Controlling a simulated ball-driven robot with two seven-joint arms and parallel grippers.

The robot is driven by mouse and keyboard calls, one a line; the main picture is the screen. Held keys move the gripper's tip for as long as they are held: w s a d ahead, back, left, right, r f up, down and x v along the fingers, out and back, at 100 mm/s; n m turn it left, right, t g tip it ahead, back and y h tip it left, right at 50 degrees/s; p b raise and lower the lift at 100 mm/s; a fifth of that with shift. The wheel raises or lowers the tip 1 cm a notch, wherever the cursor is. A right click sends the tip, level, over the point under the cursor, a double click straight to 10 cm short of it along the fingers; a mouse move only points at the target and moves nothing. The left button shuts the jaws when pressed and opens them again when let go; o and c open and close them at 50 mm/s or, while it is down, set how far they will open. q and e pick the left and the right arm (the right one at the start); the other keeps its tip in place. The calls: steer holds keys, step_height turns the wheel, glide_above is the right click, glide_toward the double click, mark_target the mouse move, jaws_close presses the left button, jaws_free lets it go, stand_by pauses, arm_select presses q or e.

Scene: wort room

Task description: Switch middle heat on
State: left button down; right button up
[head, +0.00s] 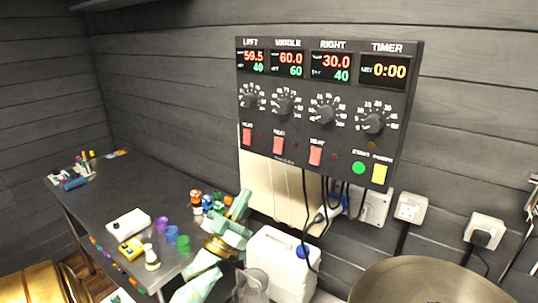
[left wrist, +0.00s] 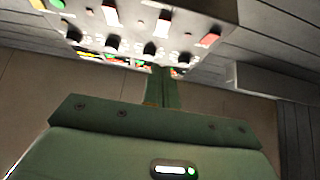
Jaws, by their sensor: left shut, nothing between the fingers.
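The black control panel (head: 330,105) hangs on the wall. Its middle heat switch (head: 279,144) is a red rocker between the left heat switch (head: 247,136) and the right heat switch (head: 315,155). I cannot tell the rocker's position; the small lamp beside it looks dark. The middle display (head: 288,64) reads 60.0 over 60. My left gripper (head: 243,198) is shut and empty, below the panel's left part and apart from the switches. In the left wrist view the panel appears upside down, with the middle switch (left wrist: 162,24) beyond my shut fingertips (left wrist: 160,75). My right gripper is not in view.
Dial knobs (head: 284,104) sit above the switches; a green start button (head: 358,168) and yellow button (head: 379,173) are at right. Cables hang below the panel. A white canister (head: 280,262) stands beneath, by a dark table (head: 150,195) with coloured cups. A metal vessel (head: 430,280) is at lower right.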

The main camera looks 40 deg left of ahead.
arm_select(q)
steer(key=p, duration=0.3)
glide_toward(278, 148)
step_height(278, 148, up, 4)
steer(key=w, duration=0.3)
steer(key=shift+w+a+f, duration=0.15)
steer(key=shift+w+a, duration=0.1)
steer(key=shift+w, duration=0.1)
steer(key=shift+w+f, duration=0.1)
steer(key=shift+w, duration=0.35)
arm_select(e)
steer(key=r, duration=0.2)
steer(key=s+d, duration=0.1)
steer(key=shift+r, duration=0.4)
